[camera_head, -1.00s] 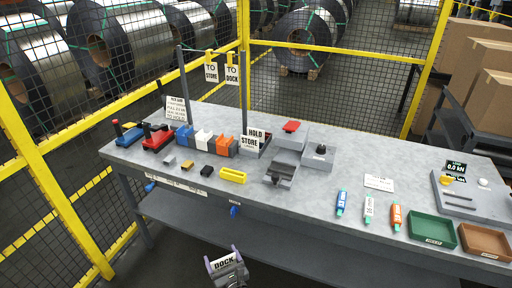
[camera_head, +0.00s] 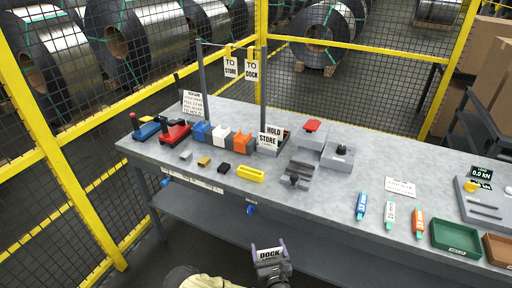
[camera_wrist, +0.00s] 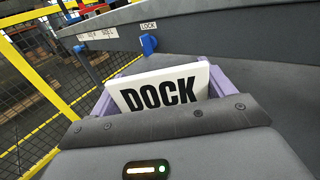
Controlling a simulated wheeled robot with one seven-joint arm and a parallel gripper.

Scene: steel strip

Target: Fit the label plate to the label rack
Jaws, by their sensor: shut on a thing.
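A white label plate marked DOCK (camera_head: 270,254) is held between the fingers of my gripper (camera_head: 268,247), in front of and below the bench's front edge. In the wrist view the plate (camera_wrist: 165,91) stands tilted between two lilac fingers (camera_wrist: 160,88), its lettering facing the camera. White plates marked HOLD and STORE (camera_head: 268,140) stand on the bench by the right post; they seem to be in the label rack, whose body is mostly hidden behind them. My gripper is well apart from them.
A lower shelf (camera_head: 220,215) runs beneath.

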